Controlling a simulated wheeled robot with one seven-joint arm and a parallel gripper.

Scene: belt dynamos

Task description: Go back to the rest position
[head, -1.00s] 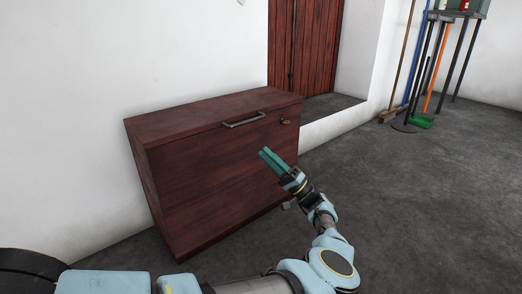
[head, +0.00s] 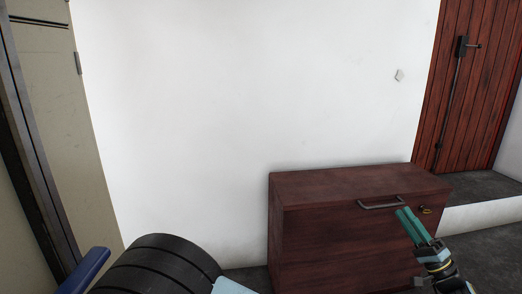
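My gripper (head: 407,216) is at the lower right of the head view, in front of the brown wooden chest (head: 330,232). Its two teal fingers lie close together, side by side, with nothing seen between them. The fingertips overlap the chest's front just below the right end of its metal handle (head: 380,203) in the picture. I cannot tell whether they touch it. A small brass lock (head: 425,210) shows just right of the fingertips. The chest's lid is closed. Most of my arm is out of view.
A white wall (head: 240,100) stands behind the chest, with a small light switch (head: 399,75). A red plank door (head: 470,90) is at the right, above a raised grey sill. A beige cabinet or door (head: 55,120) stands at the left. Little floor shows.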

